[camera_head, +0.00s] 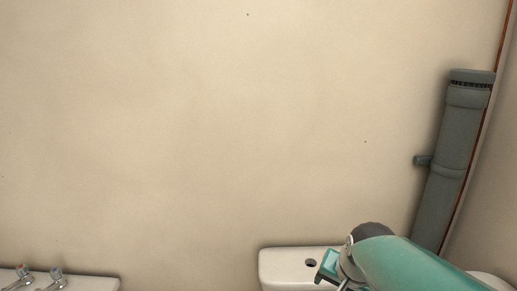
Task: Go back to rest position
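My teal arm comes in from the lower right corner and ends in a dark grey joint. Beyond that joint, a small teal and metal part of my gripper (328,268) shows in front of the right part of the white cistern top. The bottom edge of the picture cuts it off. Its fingertips are not clear, so I cannot tell whether it is open or shut, or whether it touches the cistern. I see nothing held in the part that shows.
The white cistern (285,262) has a dark round hole in its top. A white basin (90,283) with two metal taps is at the lower left. A grey vertical pipe (453,150) and a thin copper-coloured pipe run near the right corner. The beige wall between is bare.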

